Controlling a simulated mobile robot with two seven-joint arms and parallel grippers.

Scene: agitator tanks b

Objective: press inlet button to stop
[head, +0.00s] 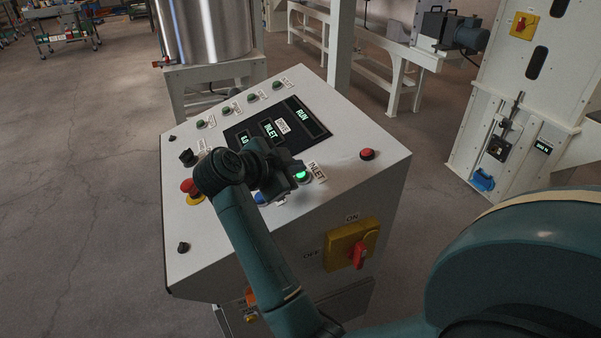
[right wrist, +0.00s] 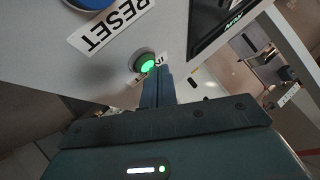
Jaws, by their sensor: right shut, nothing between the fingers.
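The inlet button (head: 301,175) is lit green on the sloped top of the white control panel, beside its INLET label (head: 317,171). It also shows lit green in the right wrist view (right wrist: 145,63). My right gripper (head: 294,172) is shut and empty, with its fingertips right by the button. In the right wrist view its fingers (right wrist: 159,82) end close to the button's edge and partly cover the label; I cannot tell whether they touch it. The panel display (head: 276,128) reads RUN and INLET. My left gripper is not in view.
A blue button (head: 262,199) with a RESET label (right wrist: 108,27) sits close to the inlet button. A red button (head: 367,154), a red emergency knob (head: 188,186) and a yellow-red OFF/ON switch (head: 352,245) are also on the cabinet. A steel tank (head: 208,30) stands behind.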

